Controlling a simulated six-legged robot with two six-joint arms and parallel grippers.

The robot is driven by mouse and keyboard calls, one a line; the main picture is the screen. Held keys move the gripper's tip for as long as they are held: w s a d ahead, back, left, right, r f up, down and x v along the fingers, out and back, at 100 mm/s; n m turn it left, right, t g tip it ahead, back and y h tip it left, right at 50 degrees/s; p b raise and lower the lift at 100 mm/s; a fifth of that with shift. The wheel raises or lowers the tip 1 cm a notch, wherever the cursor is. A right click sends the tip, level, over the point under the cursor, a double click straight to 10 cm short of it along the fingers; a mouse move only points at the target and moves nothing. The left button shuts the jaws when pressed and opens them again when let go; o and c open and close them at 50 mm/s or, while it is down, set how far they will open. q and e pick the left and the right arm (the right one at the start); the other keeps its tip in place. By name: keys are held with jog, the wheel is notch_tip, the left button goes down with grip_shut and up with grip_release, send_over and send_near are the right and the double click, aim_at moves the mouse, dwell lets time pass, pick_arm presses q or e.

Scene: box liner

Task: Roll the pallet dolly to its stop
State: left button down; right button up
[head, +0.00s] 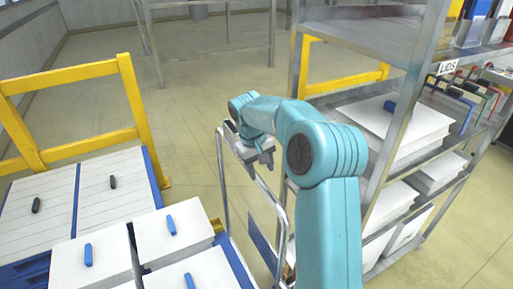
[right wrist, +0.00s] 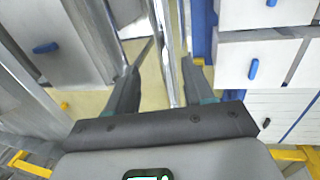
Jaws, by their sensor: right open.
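A metal tube handle (head: 222,185) rises in the aisle between the blue-edged box stacks and the shelf rack. My right gripper (head: 256,157) is open at its top end. In the right wrist view a metal bar (right wrist: 163,45) runs between the open fingers of my right gripper (right wrist: 163,75), and I see no grip on it. I cannot tell whether the handle belongs to the pallet dolly; its lower part is hidden by my right arm and the boxes. White boxes (head: 170,235) with blue handles stand at the lower left. My left gripper is out of view.
A metal shelf rack (head: 400,130) with white boxes and a "LIDS" label (head: 447,67) stands close on the right. A yellow frame (head: 133,100) stands at the left behind white panels (head: 110,200).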

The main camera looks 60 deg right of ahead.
notch_tip(320, 180, up, 10)
jog(key=w+a, duration=0.1)
jog(key=shift+a+r+p, duration=0.15)
jog(key=shift+a+p, duration=0.2)
